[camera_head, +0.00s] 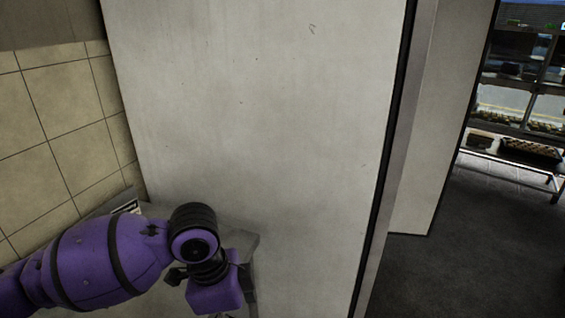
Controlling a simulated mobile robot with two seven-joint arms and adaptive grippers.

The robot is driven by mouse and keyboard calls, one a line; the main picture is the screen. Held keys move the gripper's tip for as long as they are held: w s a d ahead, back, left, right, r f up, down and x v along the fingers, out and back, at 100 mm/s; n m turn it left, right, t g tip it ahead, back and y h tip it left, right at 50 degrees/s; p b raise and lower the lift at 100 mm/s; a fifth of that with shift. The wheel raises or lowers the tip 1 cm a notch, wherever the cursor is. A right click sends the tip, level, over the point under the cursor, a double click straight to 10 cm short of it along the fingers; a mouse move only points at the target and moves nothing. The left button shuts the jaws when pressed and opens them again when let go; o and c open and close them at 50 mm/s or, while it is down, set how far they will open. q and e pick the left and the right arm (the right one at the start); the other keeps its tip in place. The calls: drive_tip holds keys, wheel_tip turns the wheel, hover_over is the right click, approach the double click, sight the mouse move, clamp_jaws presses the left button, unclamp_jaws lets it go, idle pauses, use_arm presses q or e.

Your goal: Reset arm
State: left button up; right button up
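My purple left arm comes in from the lower left. Its wrist end, with my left gripper (212,292), is at the bottom, left of centre, in front of a large pale panel (260,110). The fingers are not clearly visible, so I cannot tell whether it is open or shut, or whether it touches the grey surface behind it. My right arm and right gripper are not in view.
A grey ledge or table (240,240) lies partly hidden behind my wrist. A tiled wall (60,130) is at the left. Dark floor (480,250) is open at the right, with a shelf rack (535,130) of trays at the far right.

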use_arm(q)
drive_tip(key=s+d+f+n+t+h, duration=0.1)
drive_tip(key=d+f+n+t+h, duration=0.2)
drive_tip(key=f, duration=0.4)
drive_tip(key=s+d+f+n+t+h, duration=0.1)
drive_tip(key=d+f+n+h, duration=0.1)
drive_tip(key=d+f+n, duration=0.45)
drive_tip(key=s+a+f+n+t+y, duration=0.2)
drive_tip(key=s+a+f, duration=0.4)
drive_tip(key=s+a, duration=0.3)
drive_tip(key=s+a+f+n+t+y+p, duration=0.1)
drive_tip(key=s+a+f+n+t+y, duration=0.1)
drive_tip(key=s+a+f+n+y, duration=0.2)
drive_tip(key=s+a+f+n, duration=0.1)
drive_tip(key=s+a+f, duration=0.2)
drive_tip(key=s+a, duration=0.2)
drive_tip(key=shift+a+f+p, duration=0.25)
drive_tip(key=shift+a+p, duration=0.05)
drive_tip(key=shift+a, duration=0.85)
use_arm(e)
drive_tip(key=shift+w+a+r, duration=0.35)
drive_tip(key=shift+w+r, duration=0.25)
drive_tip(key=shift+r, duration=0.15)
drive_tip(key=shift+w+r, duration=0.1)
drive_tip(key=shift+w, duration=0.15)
use_arm(q)
drive_tip(key=shift+o, duration=0.5)
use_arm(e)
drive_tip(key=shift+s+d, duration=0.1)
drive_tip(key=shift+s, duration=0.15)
